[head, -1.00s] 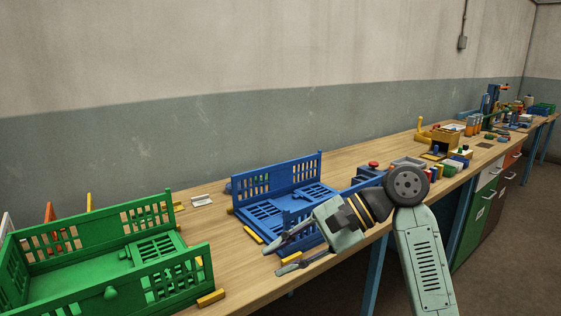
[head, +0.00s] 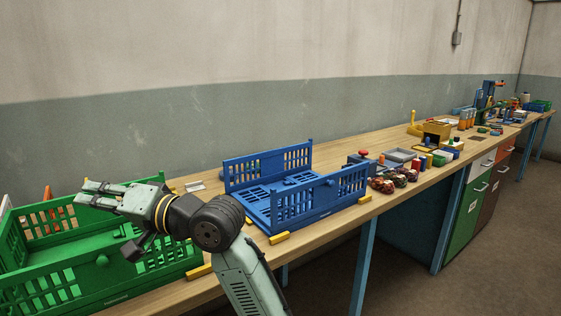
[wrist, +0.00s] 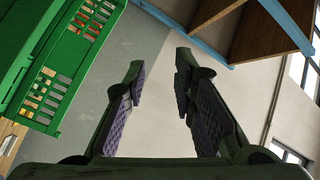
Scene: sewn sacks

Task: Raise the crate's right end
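The green slatted crate (head: 62,283) stands at the near left of the bench, cut off by the frame edge. Its long back and front walls are upright. My gripper and wrist hide most of its right end, so I cannot tell that panel's state now. My gripper (head: 86,194) is above the crate, near its back wall, with the fingers pointing left. In the wrist view the two fingers (wrist: 160,75) are apart with nothing between them, so it is open. Green slatted crate parts (wrist: 60,60) fill the upper left there.
A blue crate (head: 325,200) stands right of the green one, long walls up, slatted panels flat inside. Yellow blocks (head: 279,238) sit by the crates. Dark red round items (head: 400,178), trays and bottles stand farther right. A wall runs behind the bench (head: 235,255).

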